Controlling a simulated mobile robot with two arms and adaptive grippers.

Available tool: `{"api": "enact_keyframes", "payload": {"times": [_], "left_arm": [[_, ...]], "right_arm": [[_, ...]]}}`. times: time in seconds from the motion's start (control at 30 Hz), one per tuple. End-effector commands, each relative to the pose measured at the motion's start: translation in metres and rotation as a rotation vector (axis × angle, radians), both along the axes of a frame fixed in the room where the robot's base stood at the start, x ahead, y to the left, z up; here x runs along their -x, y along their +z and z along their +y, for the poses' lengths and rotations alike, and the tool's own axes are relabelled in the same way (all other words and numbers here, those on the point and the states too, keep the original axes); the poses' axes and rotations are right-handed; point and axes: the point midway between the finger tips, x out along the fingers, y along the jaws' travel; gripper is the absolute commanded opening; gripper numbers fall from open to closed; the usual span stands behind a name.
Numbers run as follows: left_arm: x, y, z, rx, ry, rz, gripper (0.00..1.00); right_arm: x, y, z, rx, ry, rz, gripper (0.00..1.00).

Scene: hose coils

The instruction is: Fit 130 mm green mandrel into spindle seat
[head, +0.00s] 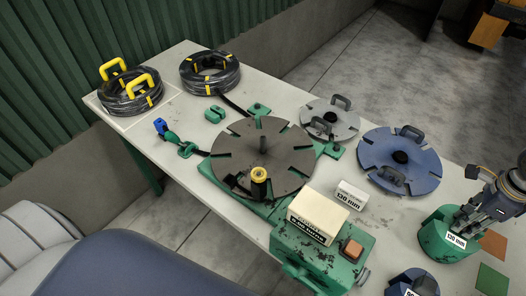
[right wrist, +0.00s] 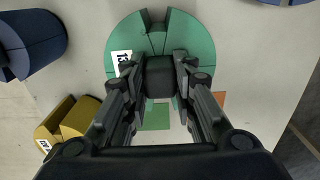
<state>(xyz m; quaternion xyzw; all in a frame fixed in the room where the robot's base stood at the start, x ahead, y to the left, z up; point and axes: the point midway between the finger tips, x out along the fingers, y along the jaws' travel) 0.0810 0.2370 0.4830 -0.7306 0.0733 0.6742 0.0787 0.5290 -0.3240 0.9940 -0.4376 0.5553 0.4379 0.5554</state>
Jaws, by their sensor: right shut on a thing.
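The green mandrel (head: 436,238), a scuffed drum with a white "130 mm" label, is at the right of the head view. My right gripper (head: 487,207) comes down onto its top. In the right wrist view my right gripper (right wrist: 160,78) is shut on the black grip at the middle of the green mandrel (right wrist: 192,42). I cannot tell whether its underside touches the table. A dark slotted round plate (head: 235,150) with a short upright spindle post (head: 263,133) stands at the table's middle, apart from the mandrel. My left gripper is not in view.
Blue (head: 375,150) and grey (head: 318,123) handled discs lie behind. A green control box (head: 310,264) stands before the plate. Black hose coils (head: 209,73) lie at the far left.

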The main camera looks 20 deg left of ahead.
Motion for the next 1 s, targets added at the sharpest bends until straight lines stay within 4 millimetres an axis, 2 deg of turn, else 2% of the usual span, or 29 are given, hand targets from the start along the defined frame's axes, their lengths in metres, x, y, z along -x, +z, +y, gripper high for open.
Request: {"api": "enact_keyframes", "payload": {"times": [0.23, 1.0], "left_arm": [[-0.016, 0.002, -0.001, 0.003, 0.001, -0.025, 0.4], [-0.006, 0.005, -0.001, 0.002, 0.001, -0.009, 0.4]], "right_arm": [[-0.001, 0.001, 0.0, 0.0, -0.001, -0.003, 0.0], [-0.001, 0.009, 0.0, 0.0, -0.001, -0.004, 0.0]]}}
